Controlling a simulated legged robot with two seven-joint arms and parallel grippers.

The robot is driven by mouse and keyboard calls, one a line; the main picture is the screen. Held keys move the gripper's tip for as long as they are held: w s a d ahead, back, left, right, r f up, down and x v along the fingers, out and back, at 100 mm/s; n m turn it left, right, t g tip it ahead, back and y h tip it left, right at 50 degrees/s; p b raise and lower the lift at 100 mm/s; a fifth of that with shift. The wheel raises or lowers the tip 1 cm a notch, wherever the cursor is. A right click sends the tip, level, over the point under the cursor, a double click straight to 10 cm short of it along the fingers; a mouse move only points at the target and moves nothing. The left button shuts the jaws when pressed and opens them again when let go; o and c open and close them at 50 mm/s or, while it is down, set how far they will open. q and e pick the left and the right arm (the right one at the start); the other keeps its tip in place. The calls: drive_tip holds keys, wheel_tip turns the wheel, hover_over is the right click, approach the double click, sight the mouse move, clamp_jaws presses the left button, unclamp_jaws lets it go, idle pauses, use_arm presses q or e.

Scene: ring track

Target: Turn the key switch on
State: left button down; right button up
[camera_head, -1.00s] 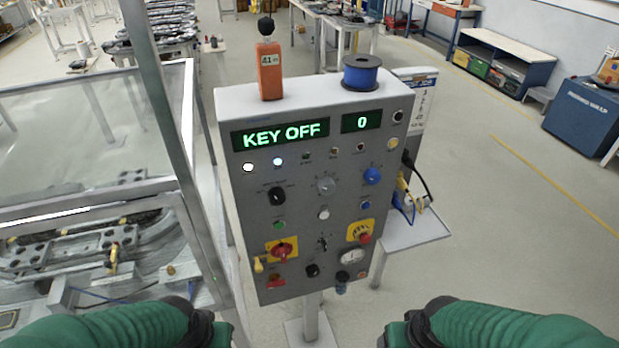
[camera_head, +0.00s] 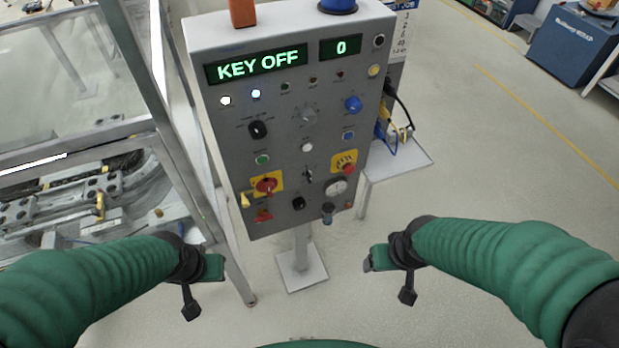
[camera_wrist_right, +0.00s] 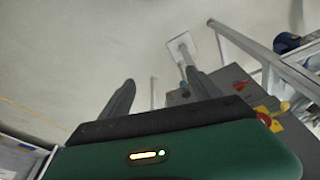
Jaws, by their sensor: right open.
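The grey control panel (camera_head: 285,120) stands on a post ahead of me. Its green display (camera_head: 257,63) reads "KEY OFF" and a smaller one (camera_head: 341,47) reads "0". A small dark and silver part low in its middle looks like the key switch (camera_head: 308,175); its exact angle is too small to tell. My left gripper (camera_head: 190,305) hangs below and left of the panel, apart from it, its fingers unclear. My right gripper (camera_head: 407,296) is below and right of the panel, apart from it. In the right wrist view its two fingers (camera_wrist_right: 160,78) are spread and empty.
A red knob on a yellow plate (camera_head: 266,186) and a red button on yellow (camera_head: 347,169) flank the key switch. A metal-framed enclosure (camera_head: 120,140) is close at left. A small side shelf (camera_head: 400,165) with cables is at right.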

drive_tip(key=shift+w+f, duration=0.2)
drive_tip(key=shift+c, duration=1.1)
drive_tip(key=w+f+n+t, duration=0.1)
drive_tip(key=w+f, duration=0.1)
drive_tip(key=w+f+n+t+b, duration=0.1)
drive_tip(key=w+f, duration=0.1)
drive_tip(key=w, duration=0.1)
drive_tip(key=shift+a+f, duration=0.2)
drive_tip(key=c, duration=0.5)
drive_tip(key=w+a+f+n+t, duration=0.1)
drive_tip(key=w, duration=0.1)
drive_tip(key=w+a+f+t+y+b, duration=0.1)
drive_tip(key=w+f, duration=0.1)
drive_tip(key=w+a+f+n+t+y, duration=0.1)
drive_tip(key=w+a+f, duration=0.1)
drive_tip(key=shift+w+n, duration=0.1)
drive_tip(key=shift+n, duration=0.2)
drive_tip(key=shift+c, duration=0.8)
drive_tip(key=m+t+y+b, duration=0.1)
drive_tip(key=t+y+b, duration=0.15)
drive_tip(key=t, duration=0.75)
approach(309, 177)
drive_tip(key=f+p+x, duration=0.1)
drive_tip(key=p+x, duration=0.2)
drive_tip(key=x, duration=0.6)
drive_tip(key=shift+w+d+f+y, duration=0.2)
drive_tip(key=shift+w+f+y, duration=0.05)
drive_tip(key=shift+f+y, duration=0.1)
drive_tip(key=shift+r, duration=0.1)
clamp_jaws()
